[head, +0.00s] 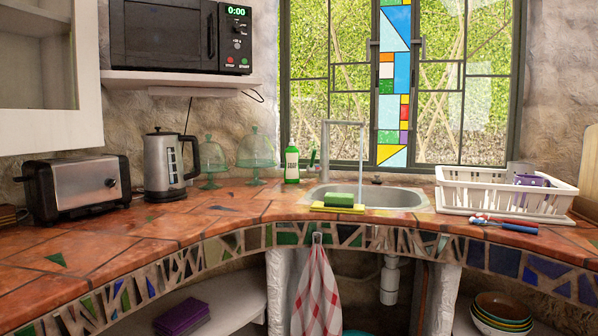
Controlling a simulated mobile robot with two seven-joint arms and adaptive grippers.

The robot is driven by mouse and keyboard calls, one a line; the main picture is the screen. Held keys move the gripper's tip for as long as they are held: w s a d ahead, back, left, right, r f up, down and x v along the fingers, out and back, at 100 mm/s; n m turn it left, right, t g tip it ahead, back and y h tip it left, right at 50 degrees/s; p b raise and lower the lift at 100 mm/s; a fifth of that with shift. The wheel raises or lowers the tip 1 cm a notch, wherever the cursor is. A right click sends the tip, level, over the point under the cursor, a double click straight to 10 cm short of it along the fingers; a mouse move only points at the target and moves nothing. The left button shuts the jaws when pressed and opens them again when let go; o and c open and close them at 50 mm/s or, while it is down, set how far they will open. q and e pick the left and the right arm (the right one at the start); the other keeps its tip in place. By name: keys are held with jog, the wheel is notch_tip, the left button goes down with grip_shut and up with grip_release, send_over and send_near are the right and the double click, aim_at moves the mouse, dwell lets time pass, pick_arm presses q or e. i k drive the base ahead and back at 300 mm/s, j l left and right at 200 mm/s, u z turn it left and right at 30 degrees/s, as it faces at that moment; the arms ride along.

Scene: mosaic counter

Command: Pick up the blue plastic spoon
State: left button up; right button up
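A slim utensil with a blue handle (516,227) lies on the orange tiled counter (400,228), just in front of the white dish rack, at the right. Its left end shows small white, light blue and red parts. I cannot tell at this size whether this is one utensil or more than one lying together, or whether it has a spoon bowl. Neither of my grippers is in view.
The white dish rack (460,199) with a purple item (532,180) stands behind the utensil. The sink (393,196), faucet (324,150) and green sponge (339,200) are to its left. A kettle (160,166) and toaster (75,188) stand at left. The front counter strip is largely clear.

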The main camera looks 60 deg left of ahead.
aim_at(477, 222)
jog(key=u, duration=1.6)
jog(key=i+u, duration=0.15)
jog(key=i, duration=0.3)
jog(key=i+l+u, duration=0.1)
jog(key=i, duration=0.3)
jog(key=i+l+u, duration=0.15)
jog(key=i, duration=0.45)
jog(key=z, duration=1.7)
jog(key=u, duration=0.85)
jog(key=k+l+u, duration=0.2)
jog(key=u, duration=0.2)
jog(key=k+u, duration=0.4)
jog(key=k+l, duration=0.1)
jog(key=l, duration=0.15)
jog(key=k+l, duration=0.1)
jog(key=l, duration=0.15)
